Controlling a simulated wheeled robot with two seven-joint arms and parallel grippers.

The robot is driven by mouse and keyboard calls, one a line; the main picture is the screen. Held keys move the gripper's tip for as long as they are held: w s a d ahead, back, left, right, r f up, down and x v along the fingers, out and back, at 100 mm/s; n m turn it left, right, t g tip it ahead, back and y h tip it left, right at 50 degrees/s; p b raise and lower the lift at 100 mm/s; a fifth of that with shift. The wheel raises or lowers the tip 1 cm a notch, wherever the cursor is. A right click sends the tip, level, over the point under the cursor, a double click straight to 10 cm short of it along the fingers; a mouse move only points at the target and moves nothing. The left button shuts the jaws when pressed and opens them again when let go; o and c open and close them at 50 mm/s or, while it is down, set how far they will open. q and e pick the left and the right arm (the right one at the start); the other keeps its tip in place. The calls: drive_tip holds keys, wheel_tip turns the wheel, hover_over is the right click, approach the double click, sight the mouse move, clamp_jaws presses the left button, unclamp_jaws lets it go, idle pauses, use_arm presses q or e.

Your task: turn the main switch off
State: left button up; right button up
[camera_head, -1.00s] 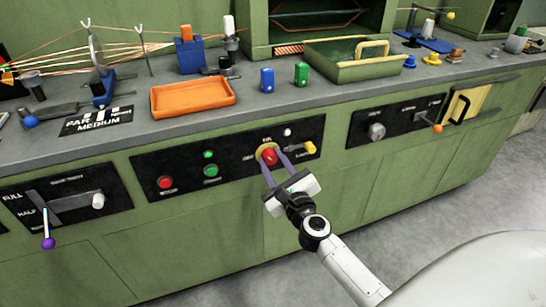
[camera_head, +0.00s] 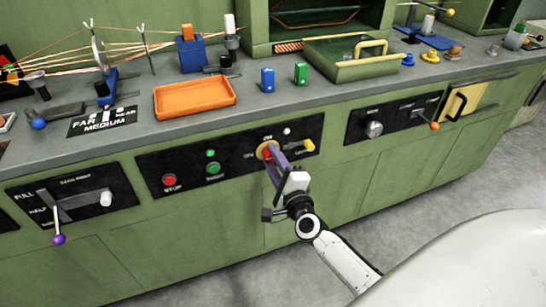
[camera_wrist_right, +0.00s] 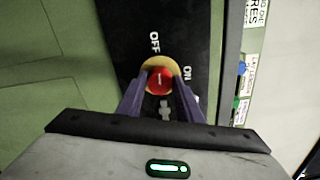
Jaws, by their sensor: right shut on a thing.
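The main switch is a red knob (camera_head: 267,152) on a yellow round plate, set in a black panel (camera_head: 226,162) on the green cabinet front. It also shows in the right wrist view as a red knob (camera_wrist_right: 160,77), with OFF and ON lettering beside the yellow plate. My right gripper (camera_head: 272,157) has its purple fingers shut on the knob, one on each side. The gripper is rolled over, so one finger largely covers the other in the head view. The fingers partly hide the knob there. My left gripper is not in view.
On the same panel are a red stop button (camera_head: 169,180), a green button (camera_head: 213,168) and a yellow-ended lever (camera_head: 308,146). A purple-knobbed lever (camera_head: 59,239) hangs at lower left. The counter above holds an orange tray (camera_head: 194,99) and a green tray (camera_head: 350,72).

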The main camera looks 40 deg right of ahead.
drive_tip(key=shift+n, duration=0.5)
drive_tip(key=o, duration=1)
drive_tip(key=shift+o, duration=0.2)
drive_tip(key=shift+s, duration=0.25)
drive_tip(key=v, duration=1)
drive_tip(key=shift+p, duration=0.3)
